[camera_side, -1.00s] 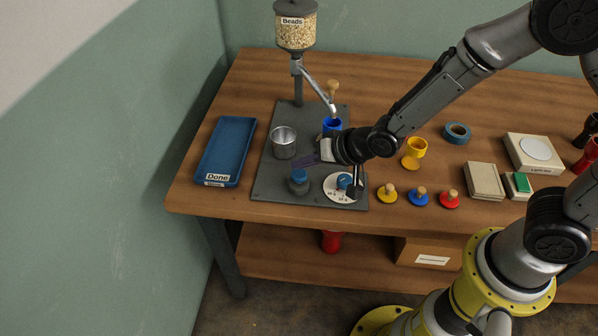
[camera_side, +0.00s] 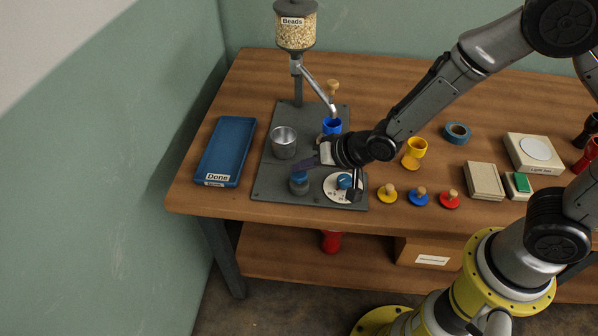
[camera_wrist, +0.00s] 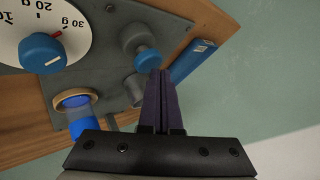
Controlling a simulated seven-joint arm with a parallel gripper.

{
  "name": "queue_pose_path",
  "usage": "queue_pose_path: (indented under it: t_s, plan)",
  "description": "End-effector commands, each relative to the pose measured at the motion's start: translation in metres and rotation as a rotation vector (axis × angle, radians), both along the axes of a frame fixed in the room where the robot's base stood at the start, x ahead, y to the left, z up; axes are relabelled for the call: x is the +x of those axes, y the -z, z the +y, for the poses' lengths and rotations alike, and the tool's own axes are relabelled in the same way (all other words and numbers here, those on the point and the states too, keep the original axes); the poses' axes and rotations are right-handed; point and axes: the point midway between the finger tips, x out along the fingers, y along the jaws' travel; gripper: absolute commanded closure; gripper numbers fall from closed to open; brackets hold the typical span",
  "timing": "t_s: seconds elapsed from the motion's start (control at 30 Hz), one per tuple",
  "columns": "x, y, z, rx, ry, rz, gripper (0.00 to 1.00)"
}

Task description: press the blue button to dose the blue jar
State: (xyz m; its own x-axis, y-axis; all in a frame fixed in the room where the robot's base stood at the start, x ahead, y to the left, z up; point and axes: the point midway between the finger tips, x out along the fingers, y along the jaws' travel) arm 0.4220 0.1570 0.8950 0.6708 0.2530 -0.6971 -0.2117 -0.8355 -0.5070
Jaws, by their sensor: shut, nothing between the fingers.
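The blue button (camera_side: 299,177) sits on a round grey housing at the front of the grey dispenser plate. It also shows in the wrist view (camera_wrist: 146,59). My gripper (camera_side: 304,164) is shut and empty, with its dark purple fingers close beside the button. In the wrist view the fingertips (camera_wrist: 160,73) overlap the button's edge; I cannot tell whether they touch it. The blue jar (camera_side: 332,124) stands at the back right of the plate, below the spout. It shows at lower left in the wrist view (camera_wrist: 82,124), partly hidden by my gripper.
A dial (camera_side: 339,190) with a blue knob lies right of the button. A metal cup (camera_side: 284,143) stands behind the button. The bead hopper (camera_side: 296,30) rises at the back. A blue "Done" tray (camera_side: 226,145) lies left. Yellow, blue and red knobbed lids (camera_side: 420,197) lie right.

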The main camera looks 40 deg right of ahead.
Motion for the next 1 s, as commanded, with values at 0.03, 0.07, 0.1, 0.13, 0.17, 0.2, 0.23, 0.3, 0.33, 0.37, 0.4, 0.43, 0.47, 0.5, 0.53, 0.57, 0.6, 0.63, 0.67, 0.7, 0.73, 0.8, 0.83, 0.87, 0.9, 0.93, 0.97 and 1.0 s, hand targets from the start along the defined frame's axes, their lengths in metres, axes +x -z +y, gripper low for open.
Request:
queue_pose_path:
  t_s: [0.03,0.07,0.1,0.13,0.17,0.2,0.23,0.3,0.33,0.37,0.4,0.43,0.47,0.5,0.53,0.57,0.6,0.63,0.67,0.7,0.73,0.8,0.83,0.87,0.9,0.93,0.97,1.0]
  plan:
    - [0.0001,-0.0003,0.0,0.0,0.0,0.0,1.0]
    - [0.0001,-0.0003,0.0,0.0,0.0,0.0,1.0]
    - [0.0001,-0.0001,0.0,0.0,0.0,0.0,1.0]
    - [0.0002,0.0,0.0001,0.0,0.0,0.0,1.0]
    - [0.0001,0.0001,0.0001,0.0,0.0,0.0,1.0]
    - [0.0002,0.0004,0.0001,0.0,0.0,0.0,1.0]
    - [0.0001,0.0007,0.0,0.0,0.0,0.0,1.0]
    - [0.0002,0.0014,0.0001,0.0,0.0,0.0,1.0]
    - [0.0002,0.0018,0.0001,0.0,0.0,0.0,1.0]
    - [0.0002,0.0021,0.0001,0.0,0.0,0.0,1.0]
    - [0.0002,0.0025,0.0001,0.0,0.0,0.0,1.0]
    - [0.0001,0.0029,0.0,0.0,0.0,0.0,1.0]
    - [0.0002,0.0032,0.0001,0.0,0.0,0.0,1.0]
    - [0.0002,0.0036,0.0001,0.0,0.0,0.0,1.0]
    - [0.0002,0.0039,0.0001,0.0,0.0,0.0,1.0]
    - [0.0002,0.0044,0.0001,0.0,0.0,0.0,1.0]
    - [0.0002,0.0048,0.0001,0.0,0.0,0.0,1.0]
    - [0.0002,0.0051,0.0,0.0,0.0,0.0,1.0]
    - [0.0002,0.0054,0.0001,0.0,0.0,0.0,1.0]
    - [0.0001,0.0059,0.0001,0.0,0.0,0.0,1.0]
    - [0.0003,0.0062,0.0001,0.0,0.0,0.0,1.0]
    - [0.0002,0.0069,0.0001,0.0,0.0,0.0,1.0]
    - [0.0002,0.0073,0.0001,0.0,0.0,0.0,1.0]
    - [0.0002,0.0076,0.0002,0.0,0.0,0.0,1.0]
    - [0.0002,0.0081,0.0001,0.0,0.0,0.0,1.0]
    - [0.0002,0.0084,0.0001,0.0,0.0,0.0,1.0]
    - [0.0001,0.0087,0.0001,0.0,0.0,0.0,1.0]
    - [0.0002,0.0093,0.0001,0.0,0.0,0.0,1.0]
